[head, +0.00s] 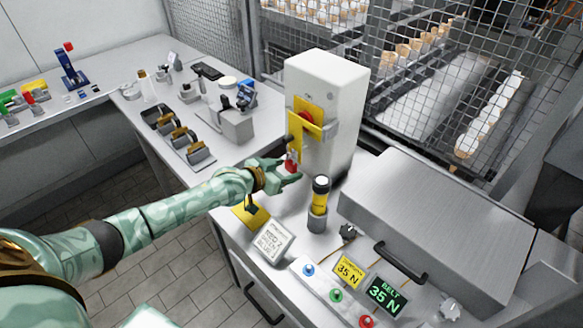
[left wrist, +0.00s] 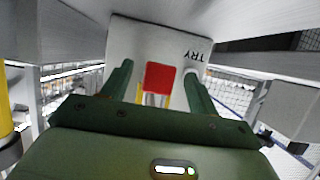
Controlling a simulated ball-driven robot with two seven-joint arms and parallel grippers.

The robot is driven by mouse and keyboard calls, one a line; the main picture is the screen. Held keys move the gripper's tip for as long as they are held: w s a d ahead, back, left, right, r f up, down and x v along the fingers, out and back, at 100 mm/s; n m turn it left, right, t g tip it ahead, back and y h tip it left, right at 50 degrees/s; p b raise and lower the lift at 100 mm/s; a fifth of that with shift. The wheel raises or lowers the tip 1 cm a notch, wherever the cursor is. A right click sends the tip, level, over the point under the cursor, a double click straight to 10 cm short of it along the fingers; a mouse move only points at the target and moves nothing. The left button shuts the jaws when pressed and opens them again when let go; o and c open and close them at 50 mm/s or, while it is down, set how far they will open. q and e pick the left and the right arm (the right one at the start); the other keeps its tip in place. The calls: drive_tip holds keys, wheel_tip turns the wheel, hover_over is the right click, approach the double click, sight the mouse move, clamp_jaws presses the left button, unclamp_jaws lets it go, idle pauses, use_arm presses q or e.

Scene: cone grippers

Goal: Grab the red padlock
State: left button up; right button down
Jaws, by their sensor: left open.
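The red padlock (head: 291,166) is at the front of the white switch box (head: 342,90), just below its yellow plate (head: 296,135) with the red rotary knob (head: 309,116). My left gripper (head: 287,175) is at the padlock and partly hides it. In the left wrist view, the padlock's red body (left wrist: 159,77) lies between the two spread green fingers of my left gripper (left wrist: 160,88). Gaps show on both sides of it, so the jaws are open around it. How the shackle hangs is too small to tell. My right gripper is not in view.
A yellow and black flashlight-like cylinder (head: 319,196) stands in a grey holder close to the gripper's right. A white sign (head: 267,243) and a yellow plate (head: 250,215) are nearer. A large grey cover (head: 430,205) fills the bench's right. Wire mesh fencing (head: 400,60) stands behind.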

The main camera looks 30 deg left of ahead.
use_arm(q)
drive_tip(key=shift+r, duration=0.1)
drive_tip(key=c, duration=1.1)
